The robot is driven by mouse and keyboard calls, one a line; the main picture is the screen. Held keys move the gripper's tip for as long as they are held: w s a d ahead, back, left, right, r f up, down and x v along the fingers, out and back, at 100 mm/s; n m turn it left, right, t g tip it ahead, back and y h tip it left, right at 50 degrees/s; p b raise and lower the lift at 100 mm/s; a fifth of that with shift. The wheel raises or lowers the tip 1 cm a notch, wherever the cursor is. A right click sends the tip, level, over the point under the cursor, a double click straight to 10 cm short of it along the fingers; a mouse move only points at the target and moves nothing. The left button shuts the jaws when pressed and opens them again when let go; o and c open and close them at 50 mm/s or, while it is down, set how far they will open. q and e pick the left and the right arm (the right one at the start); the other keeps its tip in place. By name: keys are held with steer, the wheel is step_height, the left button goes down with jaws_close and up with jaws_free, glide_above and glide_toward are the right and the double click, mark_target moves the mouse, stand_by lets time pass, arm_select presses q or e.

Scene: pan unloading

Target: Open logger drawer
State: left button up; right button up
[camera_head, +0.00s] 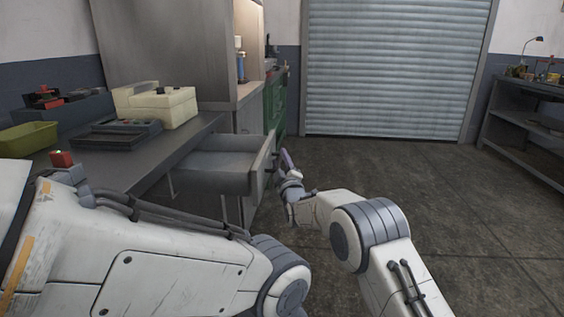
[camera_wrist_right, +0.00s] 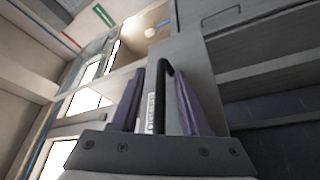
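The drawer (camera_head: 205,172) is a grey box under the workbench and stands pulled well out, with its inside showing in the head view. The dark handle (camera_head: 273,147) is on its front face. My right gripper (camera_head: 287,160) is at the drawer front, beside the handle. In the right wrist view, the black handle bar (camera_wrist_right: 163,95) stands between the two purple fingers of the right gripper (camera_wrist_right: 160,95). The fingers are apart, with gaps visible on both sides of the bar. My left gripper is not visible; only its arm shows.
The workbench (camera_head: 120,175) carries a cream device (camera_head: 165,106), a dark flat case (camera_head: 115,134), a green bin (camera_head: 28,138) and a small red box (camera_head: 62,159). A green cabinet (camera_head: 275,105) stands behind the drawer. The floor (camera_head: 400,180) to the right is clear.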

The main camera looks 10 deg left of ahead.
steer(key=p+v, duration=0.1)
steer(key=v, duration=0.9)
steer(key=shift+s, duration=0.2)
steer(key=shift+d+f, duration=0.1)
